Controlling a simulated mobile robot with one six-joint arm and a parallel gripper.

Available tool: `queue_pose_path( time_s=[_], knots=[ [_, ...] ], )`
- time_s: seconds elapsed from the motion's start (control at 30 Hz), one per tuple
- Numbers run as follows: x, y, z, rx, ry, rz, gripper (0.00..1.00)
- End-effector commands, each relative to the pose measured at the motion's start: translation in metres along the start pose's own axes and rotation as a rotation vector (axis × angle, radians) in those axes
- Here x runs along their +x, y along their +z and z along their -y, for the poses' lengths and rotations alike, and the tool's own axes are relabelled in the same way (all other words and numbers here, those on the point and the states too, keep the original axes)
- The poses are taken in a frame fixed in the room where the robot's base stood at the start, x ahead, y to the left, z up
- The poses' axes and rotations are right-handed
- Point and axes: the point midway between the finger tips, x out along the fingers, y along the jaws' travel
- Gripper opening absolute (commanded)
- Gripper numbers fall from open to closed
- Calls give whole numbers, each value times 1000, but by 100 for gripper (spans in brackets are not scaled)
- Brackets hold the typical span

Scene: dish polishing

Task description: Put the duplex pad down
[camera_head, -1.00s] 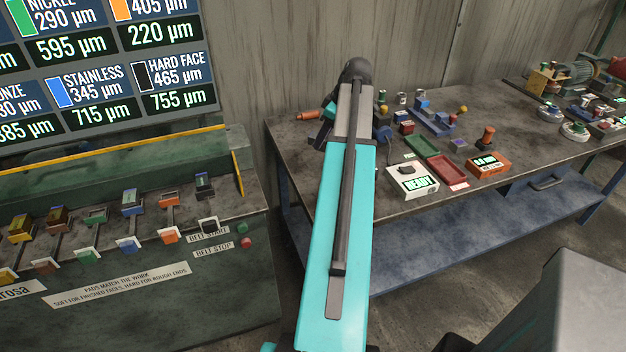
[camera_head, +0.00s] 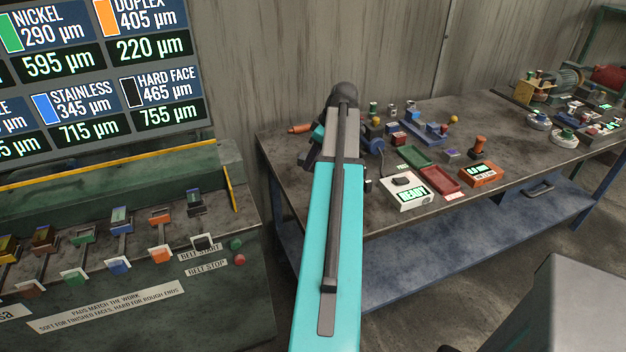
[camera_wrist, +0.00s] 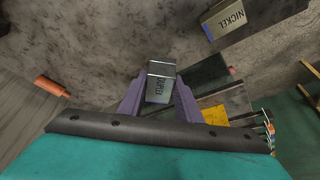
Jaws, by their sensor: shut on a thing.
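My gripper (camera_wrist: 158,100) shows in the wrist view with two purple fingers. In the head view my teal arm reaches over the left end of the workbench (camera_head: 300,165), and the arm's end hides the pad.
A NICKEL block (camera_wrist: 226,18) lies upper right in the wrist view, and a dark block (camera_wrist: 207,70) is right of the pad. An orange handle (camera_head: 301,128) lies at the bench's left end. A white READY box (camera_head: 406,193) and red tray (camera_head: 440,180) stand right of my arm.

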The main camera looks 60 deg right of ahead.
Motion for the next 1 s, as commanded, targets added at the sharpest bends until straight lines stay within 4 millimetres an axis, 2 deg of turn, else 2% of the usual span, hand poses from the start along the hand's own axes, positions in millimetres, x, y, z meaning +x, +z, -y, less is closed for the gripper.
queue_pose_path(
  time_s=[0.4,1.0],
  knots=[
    [36,15,0,1,1,-2,0],
    [44,20,-1,2,2,-2,0]
  ],
)
